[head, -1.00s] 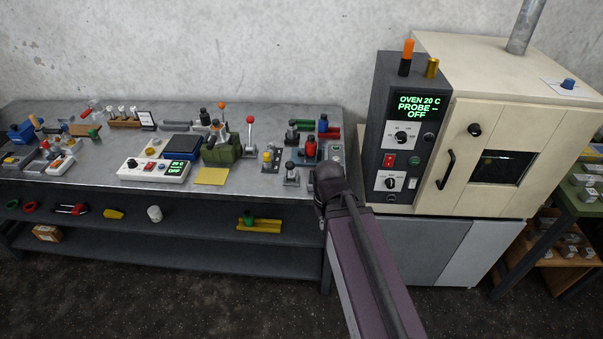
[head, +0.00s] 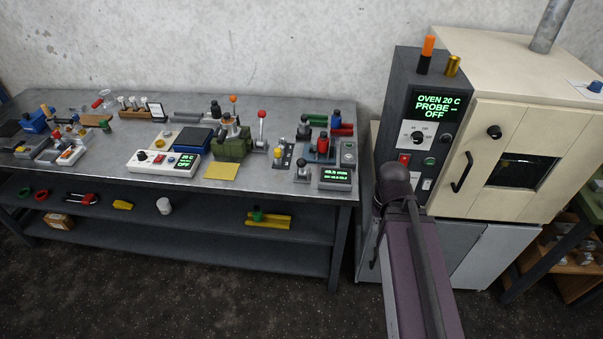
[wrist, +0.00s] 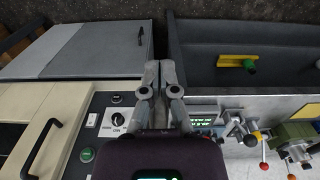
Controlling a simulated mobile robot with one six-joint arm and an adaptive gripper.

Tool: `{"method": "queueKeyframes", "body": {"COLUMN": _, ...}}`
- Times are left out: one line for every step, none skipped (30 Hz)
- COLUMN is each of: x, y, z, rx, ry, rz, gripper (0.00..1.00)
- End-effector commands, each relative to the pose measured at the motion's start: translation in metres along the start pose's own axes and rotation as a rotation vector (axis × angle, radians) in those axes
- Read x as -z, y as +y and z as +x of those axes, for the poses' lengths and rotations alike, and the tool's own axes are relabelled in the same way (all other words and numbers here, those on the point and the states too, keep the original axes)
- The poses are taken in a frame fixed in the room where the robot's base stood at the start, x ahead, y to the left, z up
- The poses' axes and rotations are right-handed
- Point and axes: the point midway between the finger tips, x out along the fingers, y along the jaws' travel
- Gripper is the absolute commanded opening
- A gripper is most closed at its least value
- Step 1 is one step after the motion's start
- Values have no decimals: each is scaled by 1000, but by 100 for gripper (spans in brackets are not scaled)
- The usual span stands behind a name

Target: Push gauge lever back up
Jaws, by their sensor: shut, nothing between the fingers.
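A grey gauge box with a green mm readout (head: 334,178) stands at the front right corner of the bench. A short lever with a black knob (head: 302,164) stands just left of it; I cannot tell for certain whether this is the gauge's lever. In the wrist view the readout (wrist: 203,121) lies to the right of my gripper, with knobbed levers (wrist: 237,130) beyond it. My gripper (wrist: 158,66) is shut and empty, over the gap between oven and bench, apart from the gauge. My arm hides the gripper in the head view.
The oven (head: 515,120) and its dark control panel (head: 425,115) stand right of the bench. Several other levers crowd the bench's right part, including a red-knobbed one (head: 262,116) and a yellow-knobbed one (head: 277,152).

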Motion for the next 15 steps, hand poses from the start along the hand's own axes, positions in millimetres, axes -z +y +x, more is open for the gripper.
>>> {"method": "queueKeyframes", "body": {"x": 0, "y": 0, "z": 0, "rx": 0, "ry": 0, "rz": 0, "gripper": 0}}
{"method": "queueKeyframes", "body": {"x": 0, "y": 0, "z": 0, "rx": 0, "ry": 0, "rz": 0, "gripper": 0}}
{"method": "queueKeyframes", "body": {"x": 0, "y": 0, "z": 0, "rx": 0, "ry": 0, "rz": 0, "gripper": 0}}
{"method": "queueKeyframes", "body": {"x": 0, "y": 0, "z": 0, "rx": -1, "ry": 0, "rz": 0, "gripper": 0}}
{"method": "queueKeyframes", "body": {"x": 0, "y": 0, "z": 1, "rx": -2, "ry": 1, "rz": -1, "gripper": 0}}
{"method": "queueKeyframes", "body": {"x": 0, "y": 0, "z": 2, "rx": -5, "ry": 2, "rz": -1, "gripper": 0}}
{"method": "queueKeyframes", "body": {"x": 1, "y": 0, "z": 3, "rx": -9, "ry": 4, "rz": -2, "gripper": 0}}
{"method": "queueKeyframes", "body": {"x": 2, "y": 0, "z": 4, "rx": -14, "ry": 6, "rz": -4, "gripper": 0}}
{"method": "queueKeyframes", "body": {"x": 3, "y": 0, "z": 7, "rx": -24, "ry": 10, "rz": -6, "gripper": 0}}
{"method": "queueKeyframes", "body": {"x": 4, "y": 0, "z": 9, "rx": -35, "ry": 14, "rz": -9, "gripper": 0}}
{"method": "queueKeyframes", "body": {"x": 5, "y": 0, "z": 12, "rx": -46, "ry": 18, "rz": -11, "gripper": 0}}
{"method": "queueKeyframes", "body": {"x": 7, "y": -6, "z": 16, "rx": -65, "ry": 25, "rz": -12, "gripper": 0}}
{"method": "queueKeyframes", "body": {"x": 8, "y": -9, "z": 20, "rx": -81, "ry": 32, "rz": -15, "gripper": 0}}
{"method": "queueKeyframes", "body": {"x": 10, "y": -9, "z": 23, "rx": -101, "ry": 40, "rz": -19, "gripper": 0}}
{"method": "queueKeyframes", "body": {"x": 14, "y": -9, "z": 28, "rx": -128, "ry": 53, "rz": -26, "gripper": 0}}
